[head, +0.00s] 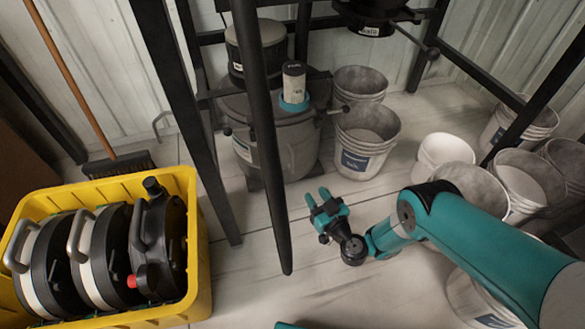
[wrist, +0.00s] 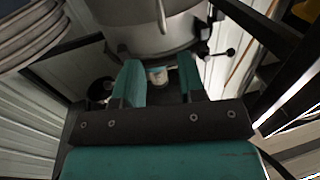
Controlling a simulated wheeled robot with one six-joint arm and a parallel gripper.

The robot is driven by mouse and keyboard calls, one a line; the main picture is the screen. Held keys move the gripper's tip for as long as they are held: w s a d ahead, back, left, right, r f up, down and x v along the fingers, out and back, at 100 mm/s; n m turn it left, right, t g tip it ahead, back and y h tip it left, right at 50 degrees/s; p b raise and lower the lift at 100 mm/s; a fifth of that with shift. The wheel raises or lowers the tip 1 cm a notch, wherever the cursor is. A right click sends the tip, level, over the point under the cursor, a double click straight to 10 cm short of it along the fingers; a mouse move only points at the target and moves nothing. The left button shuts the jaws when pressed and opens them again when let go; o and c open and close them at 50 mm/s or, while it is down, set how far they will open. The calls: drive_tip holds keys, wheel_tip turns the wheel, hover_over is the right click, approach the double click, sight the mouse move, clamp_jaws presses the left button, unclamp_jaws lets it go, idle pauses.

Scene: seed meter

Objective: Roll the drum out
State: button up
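A round grey drum (head: 295,135) stands upright inside a black metal frame at the back centre of the head view. A black post hides part of the drum. My gripper (head: 318,198) is in front of the drum and low, apart from it, with its two teal fingers spread and nothing between them. In the wrist view, the open fingers (wrist: 159,68) point toward the grey drum (wrist: 150,30), and a small pale fitting shows in the gap.
A yellow crate (head: 203,240) with several black-and-white round units stands at left. Black frame posts (head: 262,150) stand close to my gripper. Grey buckets (head: 367,140) and white buckets (head: 445,150) crowd the right. Bare floor (head: 240,275) lies between the crate and my arm.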

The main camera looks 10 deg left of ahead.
sight(292, 164)
drive_tip(key=shift+b+x, duration=4.4)
drive_tip(key=shift+b, duration=0.6)
drive_tip(key=shift+w+a+f+b, duration=0.2)
drive_tip(key=shift+w+a+b, duration=0.3)
drive_tip(key=shift+a+b, duration=0.2)
drive_tip(key=shift+b+x, duration=0.55)
drive_tip(key=shift+x, duration=0.2)
drive_tip(key=x, duration=0.1)
drive_tip(key=b+x, duration=0.1)
drive_tip(key=shift+w+a+r, duration=0.15)
drive_tip(key=shift+w+r, duration=0.1)
drive_tip(key=shift+w, duration=0.15)
drive_tip(key=shift+c, duration=0.5)
